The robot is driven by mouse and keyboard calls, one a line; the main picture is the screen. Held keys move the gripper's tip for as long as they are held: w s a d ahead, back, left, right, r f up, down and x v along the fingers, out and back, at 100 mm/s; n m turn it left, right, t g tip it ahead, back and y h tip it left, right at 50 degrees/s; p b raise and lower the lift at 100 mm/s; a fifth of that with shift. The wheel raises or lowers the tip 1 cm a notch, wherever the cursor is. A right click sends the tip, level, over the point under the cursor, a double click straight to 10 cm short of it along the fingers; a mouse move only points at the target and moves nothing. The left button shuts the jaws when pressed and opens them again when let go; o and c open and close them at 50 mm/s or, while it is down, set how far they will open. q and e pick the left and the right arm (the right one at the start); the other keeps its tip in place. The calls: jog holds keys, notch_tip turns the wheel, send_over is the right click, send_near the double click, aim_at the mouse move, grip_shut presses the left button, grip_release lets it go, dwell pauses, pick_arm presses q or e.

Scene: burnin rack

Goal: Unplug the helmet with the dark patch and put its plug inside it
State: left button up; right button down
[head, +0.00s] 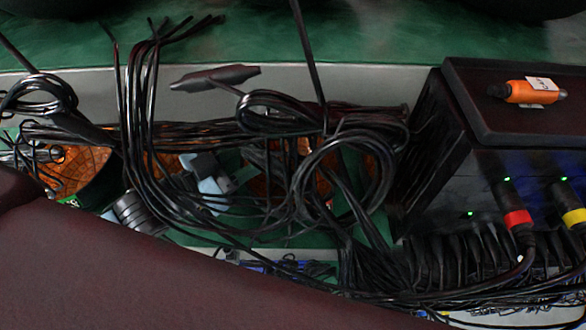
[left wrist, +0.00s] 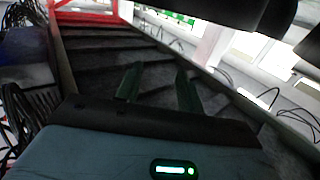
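I cannot make out a helmet with a dark patch in either view. In the head view, a plug with a red band (head: 516,219) and a plug with a yellow band (head: 574,216) sit in the front of a black box (head: 435,160), beside small green lights. Orange patterned shapes (head: 80,172) show behind the cables, largely hidden; I cannot tell what they are. In the left wrist view my left gripper (left wrist: 158,80) has its two dark green fingers apart, with nothing seen between them, over a dark slatted surface. My right gripper is in neither view.
Black cables (head: 345,170) hang in loops across the middle of the head view. An orange cylinder with a white label (head: 530,91) lies on the black box. A pale blue part (head: 207,186) shows behind the cables. A red frame (left wrist: 90,14) stands in the left wrist view.

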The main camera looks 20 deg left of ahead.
pick_arm(q)
jog(key=shift+v, duration=1.2)
